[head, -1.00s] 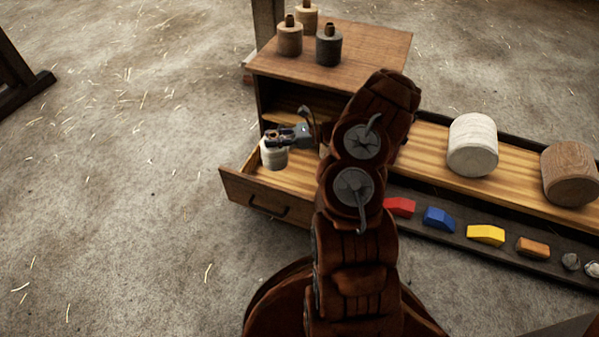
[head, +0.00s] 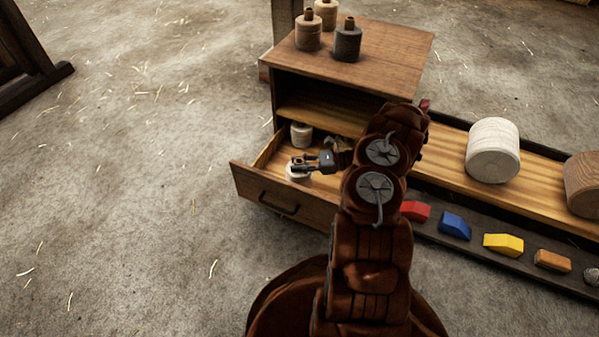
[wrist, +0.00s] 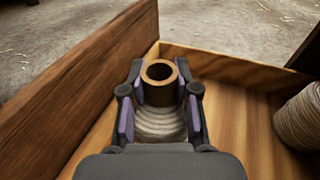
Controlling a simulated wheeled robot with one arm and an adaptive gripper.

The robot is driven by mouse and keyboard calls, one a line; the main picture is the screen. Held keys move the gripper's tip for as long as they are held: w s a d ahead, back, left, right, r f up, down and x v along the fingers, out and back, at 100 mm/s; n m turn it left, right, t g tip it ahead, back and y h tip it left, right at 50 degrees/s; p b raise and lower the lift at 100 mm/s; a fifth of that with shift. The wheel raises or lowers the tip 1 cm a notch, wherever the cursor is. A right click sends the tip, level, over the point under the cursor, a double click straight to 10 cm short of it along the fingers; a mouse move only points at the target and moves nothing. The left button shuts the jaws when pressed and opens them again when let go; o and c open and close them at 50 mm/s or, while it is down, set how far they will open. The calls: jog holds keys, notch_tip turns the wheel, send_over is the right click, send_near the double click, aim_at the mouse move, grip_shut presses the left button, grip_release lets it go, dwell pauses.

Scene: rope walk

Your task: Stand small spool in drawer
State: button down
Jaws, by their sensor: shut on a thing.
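My gripper (head: 299,163) is shut on a small pale spool (head: 298,177), low inside the open drawer (head: 265,195) near its front panel. In the wrist view, my gripper's fingers (wrist: 159,100) sit on both sides of the spool's tan, hollow neck (wrist: 158,70), with the wound cream body (wrist: 160,123) below. The spool looks upright. I cannot tell whether its base touches the drawer floor (wrist: 235,112).
The cabinet top (head: 385,48) carries several necked spools, one dark (head: 347,42). Right of my arm, a long bench holds a large white spool (head: 492,150) and a brown one (head: 585,183). A front trough holds coloured blocks (head: 503,244).

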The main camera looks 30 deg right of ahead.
notch_tip(320, 180, down, 3)
jog(key=shift+f+b, duration=0.2)
jog(key=shift+b, duration=0.45)
jog(key=shift+r, duration=0.1)
jog(key=c, duration=0.9)
grip_release()
jog(key=shift+o, duration=0.2)
jog(key=shift+s+d+r, duration=0.1)
jog(key=shift+s+d, duration=0.05)
jog(key=p+v, duration=0.4)
jog(key=v, duration=0.7)
jog(key=shift+d+p, duration=0.25)
jog(key=shift+p, duration=0.15)
jog(key=shift+s, duration=0.15)
